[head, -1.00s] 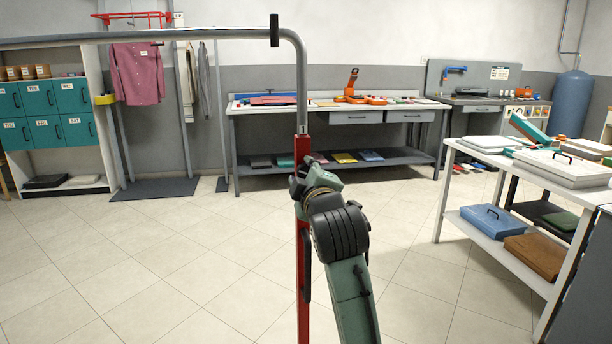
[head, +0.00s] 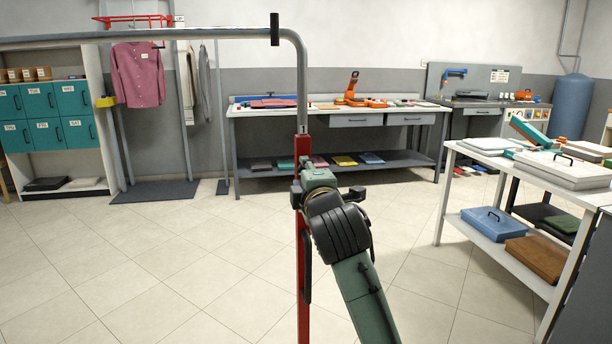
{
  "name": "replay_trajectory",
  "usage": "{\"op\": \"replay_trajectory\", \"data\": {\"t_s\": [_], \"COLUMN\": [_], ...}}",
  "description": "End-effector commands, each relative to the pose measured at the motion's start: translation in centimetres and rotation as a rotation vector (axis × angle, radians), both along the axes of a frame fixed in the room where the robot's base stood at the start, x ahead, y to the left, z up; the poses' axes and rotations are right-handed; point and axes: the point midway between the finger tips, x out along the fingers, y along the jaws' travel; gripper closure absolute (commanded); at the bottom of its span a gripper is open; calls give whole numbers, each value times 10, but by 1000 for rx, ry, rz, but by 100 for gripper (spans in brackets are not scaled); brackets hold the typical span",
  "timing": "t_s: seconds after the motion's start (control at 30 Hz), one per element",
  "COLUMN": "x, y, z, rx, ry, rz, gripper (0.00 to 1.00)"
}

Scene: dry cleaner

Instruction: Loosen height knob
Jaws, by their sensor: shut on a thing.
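The rack's red upright post (head: 303,270) stands in front of me, with a grey tube (head: 301,95) rising from its top and bending left into a long rail. My green and black arm reaches up to the post from the lower right. My gripper (head: 300,190) is at the post just below the top of the red section, largely hidden by my own wrist. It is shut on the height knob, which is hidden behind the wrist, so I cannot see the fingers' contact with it. A dark handle shows lower on the post.
A white table (head: 470,150) with boxes and cases stands at the right. A long workbench (head: 285,112) with tools is along the back wall. Teal lockers (head: 42,100) and a hanging pink shirt (head: 138,75) are at the back left. The tiled floor between is clear.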

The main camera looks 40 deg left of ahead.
Motion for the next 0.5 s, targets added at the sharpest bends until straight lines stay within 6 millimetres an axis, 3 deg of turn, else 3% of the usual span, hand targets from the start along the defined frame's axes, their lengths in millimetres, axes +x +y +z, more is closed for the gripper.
{"op": "replay_trajectory", "data": {"t_s": [0.2, 0.23, 0.5], "x": [-1, -1, -1], "y": [1, 1, 1], "z": [-1, -1, -1], "rx": [-2, -2, 0], "ry": [1, 1, 1], "rz": [4, 4, 2], "gripper": [94, 65, 47]}}
